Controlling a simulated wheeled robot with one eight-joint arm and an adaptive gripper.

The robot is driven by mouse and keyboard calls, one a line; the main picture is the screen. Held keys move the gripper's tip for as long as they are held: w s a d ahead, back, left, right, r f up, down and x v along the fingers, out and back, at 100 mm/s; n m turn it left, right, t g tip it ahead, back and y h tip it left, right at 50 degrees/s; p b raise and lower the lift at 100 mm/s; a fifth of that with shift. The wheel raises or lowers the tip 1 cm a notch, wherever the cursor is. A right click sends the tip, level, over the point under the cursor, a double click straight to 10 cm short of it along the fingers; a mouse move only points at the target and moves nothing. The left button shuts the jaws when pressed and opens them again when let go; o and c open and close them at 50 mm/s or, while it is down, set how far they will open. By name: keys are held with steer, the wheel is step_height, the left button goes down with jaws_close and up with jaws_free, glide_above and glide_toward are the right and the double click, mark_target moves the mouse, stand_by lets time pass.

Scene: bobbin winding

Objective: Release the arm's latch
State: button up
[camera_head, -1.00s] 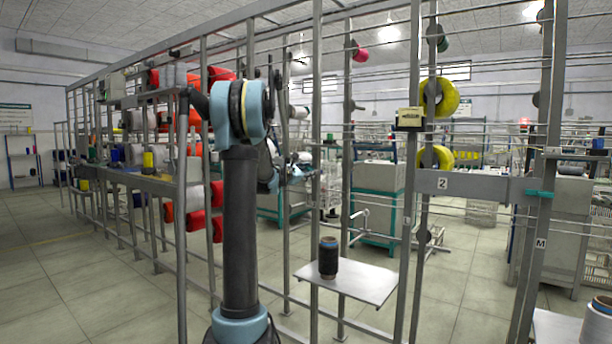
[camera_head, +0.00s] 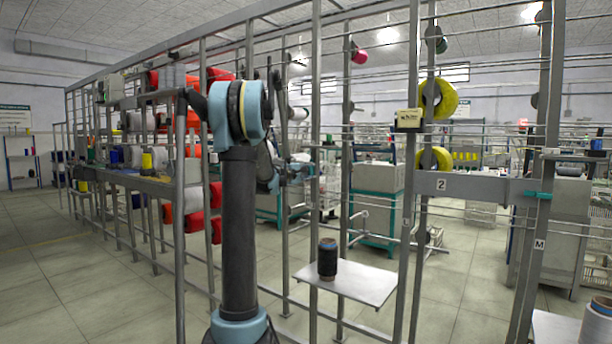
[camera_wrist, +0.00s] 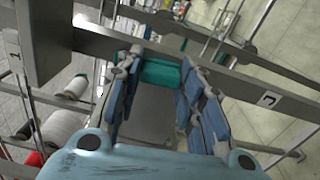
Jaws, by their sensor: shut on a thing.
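A teal latch (camera_wrist: 158,73) lies across a grey metal arm in the wrist view. My gripper (camera_wrist: 162,70) has its blue-padded fingers on either side of the latch and is shut on it. In the head view my gripper is mostly hidden behind my own arm and the frame posts. Another teal latch (camera_head: 538,194) sits at the right end of the grey arm marked 2 (camera_head: 470,187).
Upright metal posts (camera_head: 316,120) and thin rails surround my arm. A small shelf (camera_head: 360,283) with a dark bobbin (camera_head: 327,258) stands to its right. Red spools (camera_head: 194,226) hang at the left. White spools (camera_wrist: 62,125) lie at the left of the wrist view.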

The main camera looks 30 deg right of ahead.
steer(key=shift+s+f+m, duration=0.1)
steer(key=shift+m, duration=0.6)
steer(key=o, duration=1.1)
steer(key=shift+c, duration=0.2)
steer(key=v, duration=1.1)
steer(key=shift+a, duration=0.45)
steer(key=s+a+f+m+g+y, duration=0.1)
steer(key=s+a+f+y, duration=0.4)
steer(key=s+a+f, duration=0.6)
steer(key=s+a+f+m+g+y, duration=0.1)
steer(key=s+a+f+g+y, duration=0.1)
steer(key=s+a+f+y, duration=0.4)
steer(key=s+a+f+m+g+y, duration=0.1)
steer(key=s+a+f+y, duration=0.4)
steer(key=s+a+f, duration=1.1)
steer(key=s+a+m, duration=0.1)
steer(key=s+a, duration=0.3)
steer(key=a, duration=0.5)
steer(key=shift+f+g+y, duration=0.2)
steer(key=shift+g+y, duration=0.1)
steer(key=shift+g, duration=0.1)
